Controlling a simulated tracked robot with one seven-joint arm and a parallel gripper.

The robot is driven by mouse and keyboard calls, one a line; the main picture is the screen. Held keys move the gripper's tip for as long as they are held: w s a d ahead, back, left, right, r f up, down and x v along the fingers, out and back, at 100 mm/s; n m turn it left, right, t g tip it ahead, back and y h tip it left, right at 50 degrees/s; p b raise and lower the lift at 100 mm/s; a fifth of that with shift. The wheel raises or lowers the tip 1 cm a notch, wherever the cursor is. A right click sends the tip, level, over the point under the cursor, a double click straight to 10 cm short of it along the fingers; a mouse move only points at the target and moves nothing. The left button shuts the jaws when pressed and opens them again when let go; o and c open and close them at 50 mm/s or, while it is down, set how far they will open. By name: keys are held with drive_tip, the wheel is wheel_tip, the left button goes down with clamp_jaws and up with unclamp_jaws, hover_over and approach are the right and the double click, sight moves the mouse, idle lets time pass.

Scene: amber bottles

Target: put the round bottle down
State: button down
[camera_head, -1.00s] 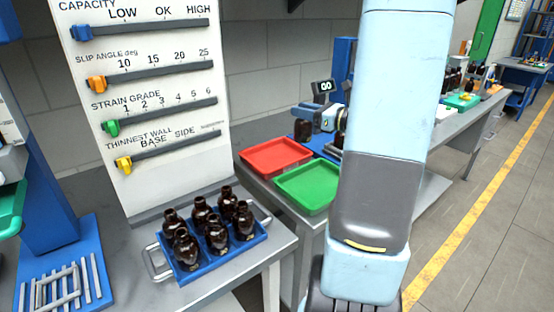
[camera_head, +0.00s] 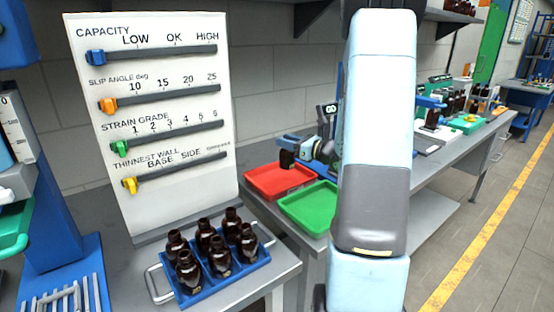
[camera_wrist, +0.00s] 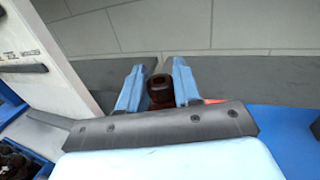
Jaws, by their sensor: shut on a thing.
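My gripper (camera_head: 290,149) is shut on a dark amber bottle (camera_head: 287,159), which hangs upright at the back of the red tray (camera_head: 262,191) in the head view. I cannot tell whether its base touches the tray. In the wrist view the bottle (camera_wrist: 160,89) sits between the two light blue fingers (camera_wrist: 158,86), with its neck toward the camera. Its lower part is hidden there, and a bit of red shows beside the right finger. The bottle's full shape is hard to make out.
A green tray (camera_head: 312,210) stands right of the red one. A blue rack (camera_head: 222,279) with several dark bottles is on the near bench, before a white slider board (camera_head: 150,60). A blue stand is behind the trays. My arm hides part of the bench.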

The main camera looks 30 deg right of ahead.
drive_tip(key=w+f, duration=0.1)
drive_tip(key=f, duration=0.1)
drive_tip(key=w+f, duration=0.1)
drive_tip(key=f, duration=0.1)
drive_tip(key=w+a+f, duration=0.1)
drive_tip(key=f, duration=0.2)
drive_tip(key=shift+w, duration=0.15)
drive_tip(key=c, duration=0.8)
unclamp_jaws()
